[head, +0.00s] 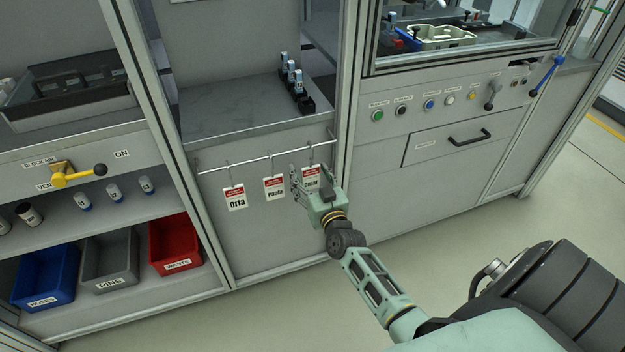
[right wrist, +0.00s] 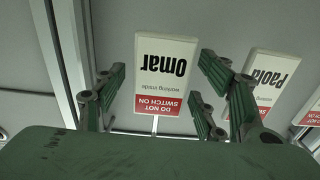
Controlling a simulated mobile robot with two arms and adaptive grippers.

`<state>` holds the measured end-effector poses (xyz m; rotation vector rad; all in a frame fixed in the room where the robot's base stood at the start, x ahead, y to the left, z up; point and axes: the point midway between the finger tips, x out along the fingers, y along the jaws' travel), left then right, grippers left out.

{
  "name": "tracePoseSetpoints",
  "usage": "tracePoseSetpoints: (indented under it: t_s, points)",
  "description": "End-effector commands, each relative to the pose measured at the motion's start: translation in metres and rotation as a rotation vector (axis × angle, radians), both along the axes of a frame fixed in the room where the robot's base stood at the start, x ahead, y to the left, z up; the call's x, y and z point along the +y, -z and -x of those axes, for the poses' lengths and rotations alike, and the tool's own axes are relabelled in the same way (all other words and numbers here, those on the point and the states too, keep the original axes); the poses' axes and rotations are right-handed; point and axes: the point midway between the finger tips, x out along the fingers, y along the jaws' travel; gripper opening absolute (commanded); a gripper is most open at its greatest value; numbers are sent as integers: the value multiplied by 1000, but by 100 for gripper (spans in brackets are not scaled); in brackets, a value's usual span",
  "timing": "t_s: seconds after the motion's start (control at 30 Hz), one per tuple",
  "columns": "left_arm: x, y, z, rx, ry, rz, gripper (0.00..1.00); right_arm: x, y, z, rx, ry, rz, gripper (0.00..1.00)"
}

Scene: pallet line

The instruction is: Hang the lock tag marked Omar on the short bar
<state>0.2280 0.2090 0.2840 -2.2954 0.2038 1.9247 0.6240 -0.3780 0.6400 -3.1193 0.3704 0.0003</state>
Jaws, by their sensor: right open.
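The lock tag marked Omar (right wrist: 160,75) is a white card with a red "DO NOT SWITCH ON" band. It appears upside down in the right wrist view. In the head view this tag (head: 311,174) hangs rightmost on a thin rail (head: 257,158), partly hidden by my right gripper (head: 309,181). I cannot tell which bar is the short bar. My left gripper is out of view.
Tags marked Paola (head: 274,188) and, it seems, Orta (head: 235,198) hang left of it on the rail. A frame post (head: 349,100) stands close on the right. Blue (head: 45,277), grey (head: 112,262) and red (head: 177,245) bins sit lower left.

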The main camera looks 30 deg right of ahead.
Motion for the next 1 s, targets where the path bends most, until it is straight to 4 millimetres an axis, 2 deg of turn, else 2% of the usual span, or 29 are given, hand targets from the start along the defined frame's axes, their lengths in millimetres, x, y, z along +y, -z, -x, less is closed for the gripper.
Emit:
tracePoseSetpoints:
  t_s: [0.17, 0.7, 0.73, 1.0]
  points:
    - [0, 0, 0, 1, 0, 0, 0, 0, 0, 0, 0, 0, 0, 62]
    - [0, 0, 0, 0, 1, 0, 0, 0, 0, 0, 0, 0, 0, 15]
    - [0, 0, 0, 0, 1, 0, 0, 0, 0, 0, 0, 0, 0, 39]
    - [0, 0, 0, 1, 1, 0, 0, 0, 0, 0, 0, 0, 0, 15]
